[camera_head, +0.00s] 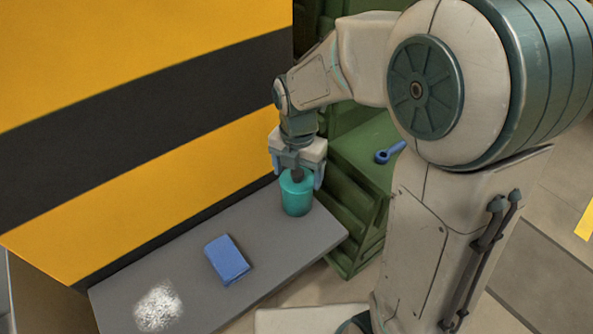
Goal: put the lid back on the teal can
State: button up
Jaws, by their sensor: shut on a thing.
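The teal can (296,200) stands upright near the far right end of the grey bench top. My gripper (297,176) points down right over it, with its blue-grey fingers at the can's top. It is shut on the lid, of which a small dark part (298,174) shows between the fingers. The lid is at the can's mouth, mostly hidden by the fingers. I cannot tell whether it sits fully down on the rim or just above it.
A folded blue cloth (228,259) lies mid-bench, and a patch of white powder (158,306) is at the near left. A yellow and black striped wall (150,170) runs behind. A green cabinet (350,220) with a blue tool (389,153) on it stands right.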

dwell(0.3)
jog(key=o, duration=1)
jog(key=shift+c, duration=0.2)
jog(key=shift+r+p, duration=2.8)
jog(key=shift+r, duration=0.75)
grip_shut()
